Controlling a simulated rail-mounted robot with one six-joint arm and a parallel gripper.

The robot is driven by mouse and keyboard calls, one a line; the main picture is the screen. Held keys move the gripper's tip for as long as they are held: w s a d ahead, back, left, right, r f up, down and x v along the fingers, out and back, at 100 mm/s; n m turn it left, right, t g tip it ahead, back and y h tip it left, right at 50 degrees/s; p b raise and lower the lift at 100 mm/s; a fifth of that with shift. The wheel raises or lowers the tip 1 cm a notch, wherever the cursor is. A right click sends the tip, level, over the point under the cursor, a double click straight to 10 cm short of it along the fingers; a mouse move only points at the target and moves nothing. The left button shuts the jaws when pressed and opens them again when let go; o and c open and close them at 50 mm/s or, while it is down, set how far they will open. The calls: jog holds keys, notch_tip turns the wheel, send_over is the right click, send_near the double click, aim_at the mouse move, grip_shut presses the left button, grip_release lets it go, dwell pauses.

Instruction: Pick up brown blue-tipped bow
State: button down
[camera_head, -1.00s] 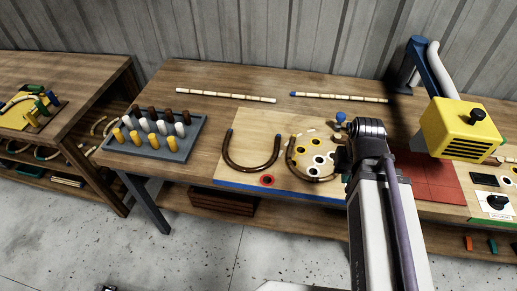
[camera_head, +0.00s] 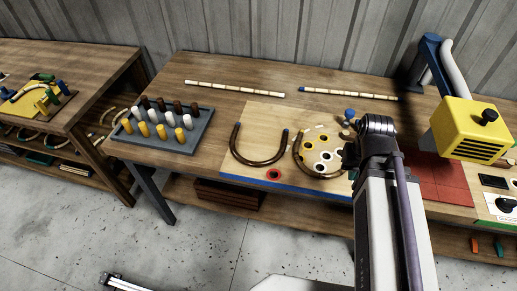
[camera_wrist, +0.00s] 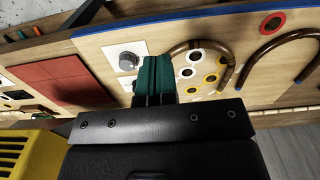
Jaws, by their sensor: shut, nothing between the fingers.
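A brown U-shaped bow (camera_head: 258,161) lies on the pale wooden board, its open end toward the wall. It also shows in the wrist view (camera_wrist: 283,41), where one end has a blue tip. A second brown bow (camera_head: 300,163) curves around the left side of the round peg plate; it also shows in the wrist view (camera_wrist: 226,58). My gripper, with teal fingers (camera_wrist: 154,75), is shut and empty above the board, to the right of both bows in the head view. There it is mostly hidden behind my arm.
A round plate (camera_head: 318,138) with black, white and yellow spots lies beside my arm. A grey tray (camera_head: 190,146) holds brown, white and yellow pegs. Two pale segmented sticks (camera_head: 235,88) lie at the back. A yellow machine head (camera_head: 470,128) overhangs the right side.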

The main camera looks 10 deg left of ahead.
jog(key=c, duration=1.8)
grip_release()
jog(key=o, duration=0.9)
